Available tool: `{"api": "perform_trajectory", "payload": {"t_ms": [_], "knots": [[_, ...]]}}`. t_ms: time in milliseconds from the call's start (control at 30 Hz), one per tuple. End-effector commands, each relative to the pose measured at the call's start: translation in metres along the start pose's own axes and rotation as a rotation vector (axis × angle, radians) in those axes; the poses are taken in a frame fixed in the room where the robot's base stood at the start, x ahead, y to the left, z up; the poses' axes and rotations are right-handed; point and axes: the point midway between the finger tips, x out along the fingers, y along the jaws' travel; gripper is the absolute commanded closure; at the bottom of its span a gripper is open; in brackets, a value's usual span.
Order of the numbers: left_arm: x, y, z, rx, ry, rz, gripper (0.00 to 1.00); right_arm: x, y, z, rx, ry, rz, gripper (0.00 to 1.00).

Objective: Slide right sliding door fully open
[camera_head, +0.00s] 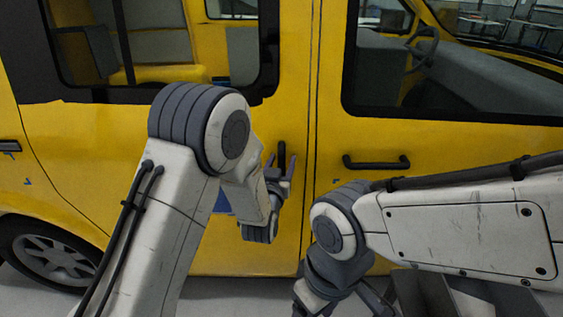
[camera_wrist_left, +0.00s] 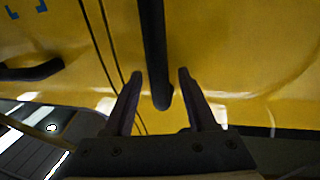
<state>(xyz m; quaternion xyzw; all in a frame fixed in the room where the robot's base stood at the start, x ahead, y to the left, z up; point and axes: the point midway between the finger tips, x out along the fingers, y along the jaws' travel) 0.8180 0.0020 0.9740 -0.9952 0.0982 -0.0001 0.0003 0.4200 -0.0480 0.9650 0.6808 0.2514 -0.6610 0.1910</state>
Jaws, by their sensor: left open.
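The right sliding door (camera_head: 150,125) is a yellow panel with a dark-framed window on the van's side. It looks shut, its edge at the vertical seam beside the front door. Its black upright handle (camera_head: 282,152) is near that edge. My left gripper (camera_head: 281,167) is at the handle, fingers open. In the left wrist view the handle (camera_wrist_left: 153,45) runs down between the two fingertips (camera_wrist_left: 160,76), with a gap visible on each side. My right gripper (camera_head: 372,298) is low at the bottom edge, partly cut off, and its jaw state is unclear.
The front door (camera_head: 420,145) with a horizontal black handle (camera_head: 376,163) is right of the seam. A rear wheel (camera_head: 52,258) is at lower left. My left arm covers part of the sliding door. Grey floor (camera_head: 235,290) shows below the van.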

Motion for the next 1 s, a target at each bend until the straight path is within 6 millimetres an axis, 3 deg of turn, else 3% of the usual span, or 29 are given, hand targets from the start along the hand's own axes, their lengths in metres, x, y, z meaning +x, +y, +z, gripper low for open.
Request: {"api": "perform_trajectory", "payload": {"t_ms": [67,200,233,1000], "knots": [[-0.0002,0.0000,0.0001,0.000,0.000,0.000,0.43,0.0001,0.0000,0.0000,0.000,0.000,0.000,0.30],[-0.0003,-0.0001,0.0001,0.000,0.000,0.000,0.97,0.0001,0.0000,0.0000,0.000,0.000,0.000,0.30],[-0.0003,-0.0001,0.0001,0.000,0.000,0.000,1.00,0.0001,0.0000,0.0000,0.000,0.000,0.000,0.30],[-0.0005,-0.0005,0.0000,0.000,0.000,-0.002,1.00,0.0001,0.0000,0.0000,0.000,0.000,0.000,0.30]]}}
